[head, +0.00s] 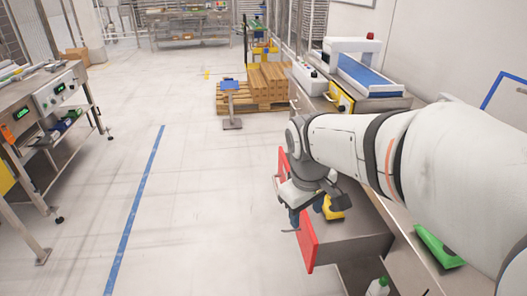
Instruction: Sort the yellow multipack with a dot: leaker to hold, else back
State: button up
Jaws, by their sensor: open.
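A yellow pack (333,208) shows just below and to the right of my wrist, on or close above a grey metal surface. It is partly hidden by my gripper, and a dot on it cannot be made out. My gripper (314,207) is open and points down right beside the pack; its fingertips are mostly hidden, so contact cannot be told. A red panel (307,240) stands along the left edge of the grey surface, partly behind my wrist.
A green tray (437,247) lies at the right, beside my arm. A white bottle (378,287) stands at the bottom. Behind are a machine with a blue belt (367,76) and a wooden pallet stack (268,86). A steel bench (42,100) stands left; the floor between is clear.

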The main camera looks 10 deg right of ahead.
jog(key=w+f+n+b, duration=0.1)
jog(key=w+f+n, duration=0.1)
jog(key=w, duration=0.1)
jog(key=w+a+f+n+h+b, duration=0.1)
jog(key=w+f+n+b, duration=0.1)
jog(key=w, duration=0.2)
jog(key=w+a+f+n+g+b, duration=0.1)
jog(key=w+f+n, duration=0.1)
jog(key=w, duration=0.1)
jog(key=shift+w+a+f+n+h+b, duration=0.2)
jog(key=shift+w+f+n+h+b, duration=0.1)
jog(key=shift+f, duration=0.1)
jog(key=c, duration=0.4)
jog(key=w+a+f+n+b, duration=0.1)
jog(key=w+f+n, duration=0.1)
jog(key=w, duration=0.1)
jog(key=w+a+f+n+h+b, duration=0.1)
jog(key=w+f+n, duration=0.1)
jog(key=w, duration=0.1)
jog(key=w+a+f+n+b, duration=0.1)
jog(key=w+f+n+b, duration=0.1)
jog(key=w+f, duration=0.1)
jog(key=shift+a+h, duration=0.3)
jog(key=shift+h, duration=0.1)
grip_shut()
jog(key=d+f+b, duration=0.2)
jog(key=d+f, duration=0.5)
jog(key=f, duration=0.2)
jog(key=shift+w+d+b, duration=0.15)
jog(key=shift+d+b, duration=0.2)
